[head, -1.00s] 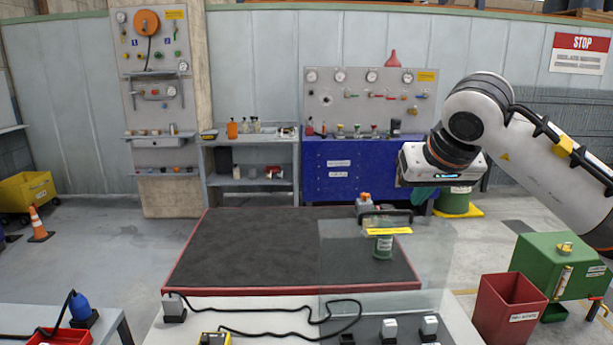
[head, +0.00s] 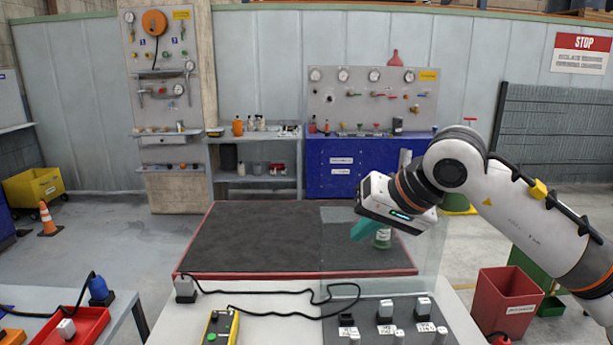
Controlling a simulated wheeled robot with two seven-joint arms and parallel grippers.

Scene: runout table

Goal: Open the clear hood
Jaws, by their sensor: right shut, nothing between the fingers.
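The clear hood (head: 431,262) is a see-through panel at the far right of the white console, in front of the dark mat. Its right edge and part of its upper left show faintly. Its handle and yellow label are hidden behind my right gripper. My right gripper (head: 363,230) has teal fingers, shut and empty, pointing down and left over the hood's upper part. I cannot tell whether the fingers touch the hood. How far the hood is raised is hard to tell. My left gripper is not in view.
A dark mat with a red border (head: 270,240) lies behind the white console (head: 270,320). A black cable (head: 275,292), a yellow pendant (head: 222,326) and several switches on a grey panel (head: 370,332) are in front. A red bin (head: 505,305) stands at the right.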

